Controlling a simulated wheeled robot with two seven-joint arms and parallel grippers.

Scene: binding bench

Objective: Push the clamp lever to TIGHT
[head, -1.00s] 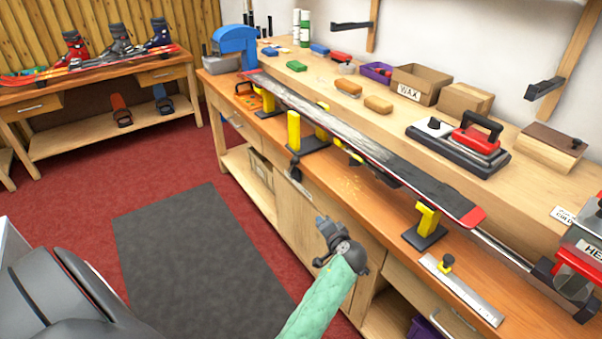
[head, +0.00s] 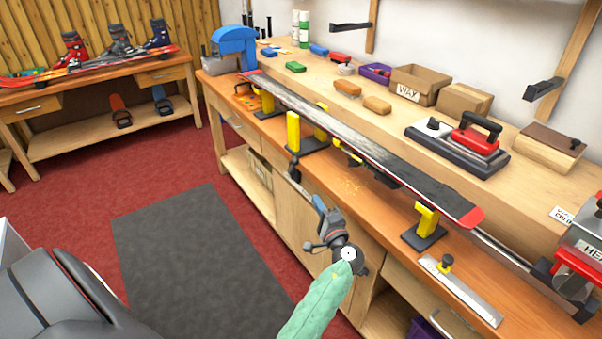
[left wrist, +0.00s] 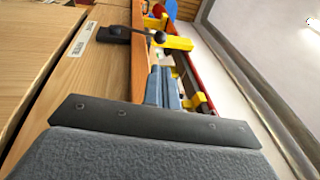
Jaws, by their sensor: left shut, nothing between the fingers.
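The clamp lever (head: 294,170) is a small black arm at the front edge of the bench, below the middle yellow vise (head: 294,132). In the left wrist view the lever ends in a dark ball knob (left wrist: 159,38), beside a yellow vise part. My left gripper (head: 318,202) is in front of the bench, to the right of the lever and lower in the head view. Its fingers are shut and empty, and they show in the left wrist view (left wrist: 163,85) with a gap to the knob. The lever's markings are not readable. My right gripper is out of view.
A ski (head: 370,150) lies along the vises above the workbench edge (head: 380,235). A pale label strip (left wrist: 84,38) is on the cabinet front. A steel ruler (head: 460,290) lies at the right. The floor mat (head: 200,260) is clear.

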